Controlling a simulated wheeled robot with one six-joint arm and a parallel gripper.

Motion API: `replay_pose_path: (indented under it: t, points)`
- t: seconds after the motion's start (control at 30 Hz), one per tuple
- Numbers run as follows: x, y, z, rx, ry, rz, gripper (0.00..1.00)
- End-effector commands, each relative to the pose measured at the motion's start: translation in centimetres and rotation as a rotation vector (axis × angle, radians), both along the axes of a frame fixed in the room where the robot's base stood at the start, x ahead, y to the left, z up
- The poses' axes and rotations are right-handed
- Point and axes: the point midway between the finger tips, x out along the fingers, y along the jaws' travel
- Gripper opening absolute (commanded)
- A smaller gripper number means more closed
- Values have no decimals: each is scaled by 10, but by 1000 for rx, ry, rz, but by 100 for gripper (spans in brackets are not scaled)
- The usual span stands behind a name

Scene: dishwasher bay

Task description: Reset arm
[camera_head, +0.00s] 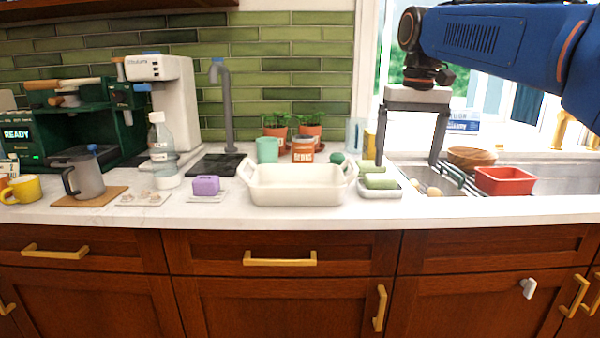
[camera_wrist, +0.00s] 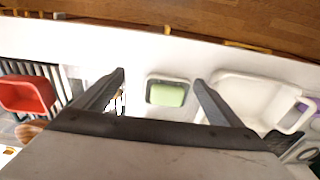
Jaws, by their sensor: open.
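My gripper (camera_head: 408,164) hangs from my blue arm at the upper right of the head view, fingers pointing down and spread apart. It is open, with nothing between its fingers, above the counter near the sink. In the wrist view the two dark fingers (camera_wrist: 160,80) frame a small white dish (camera_wrist: 150,98) holding a green sponge (camera_wrist: 168,95), which lies below and apart from them. In the head view the green sponge (camera_head: 380,181) and its dish (camera_head: 366,192) are just left of the gripper.
A white baking dish (camera_head: 297,196) stands left of the sponge dish. A red tray (camera_head: 505,180) and a wooden bowl (camera_head: 470,157) are at the sink on the right. A grey tap (camera_head: 227,110) rises at the back. The front counter strip (camera_head: 300,216) is clear.

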Motion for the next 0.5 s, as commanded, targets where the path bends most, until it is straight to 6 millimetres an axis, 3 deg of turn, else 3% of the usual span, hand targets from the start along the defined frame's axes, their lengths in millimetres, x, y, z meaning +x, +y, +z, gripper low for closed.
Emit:
replay_pose_path:
  t: [0.27,0.5]
  points:
    - [-67,-18,-48,4,-81,0,90]
    - [-126,-31,-104,4,-154,-1,90]
